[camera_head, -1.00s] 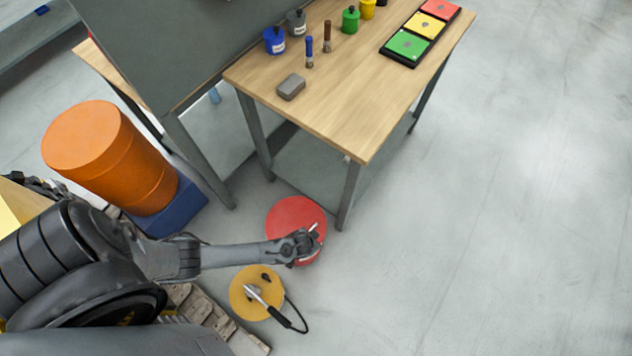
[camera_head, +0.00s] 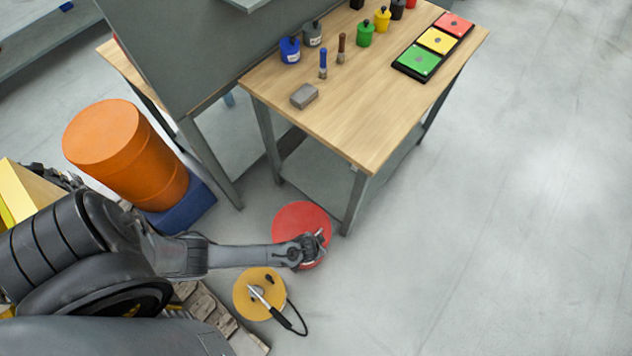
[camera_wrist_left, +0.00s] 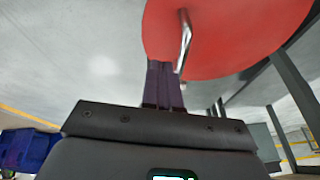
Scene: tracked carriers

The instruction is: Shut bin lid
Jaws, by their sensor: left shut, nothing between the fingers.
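The red round lid (camera_head: 296,220) of the bin is low by the front table leg, with its bin mostly hidden beneath it. It fills the top of the left wrist view (camera_wrist_left: 225,35), where a bright metal handle (camera_wrist_left: 185,42) stands on its face. I cannot tell whether the lid is fully down. My left gripper (camera_head: 320,244) is over the lid's right part in the head view. Its dark fingers (camera_wrist_left: 163,85) are shut and empty, close beside the handle's lower end; contact is unclear. My right gripper is not in view.
A yellow disc (camera_head: 247,300) with a black-gripped tool and cable lies just below the red lid. A wooden workbench (camera_head: 350,120) stands behind. An orange drum (camera_head: 130,160) on a blue base (camera_head: 190,207) is at left. Floor at right is clear.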

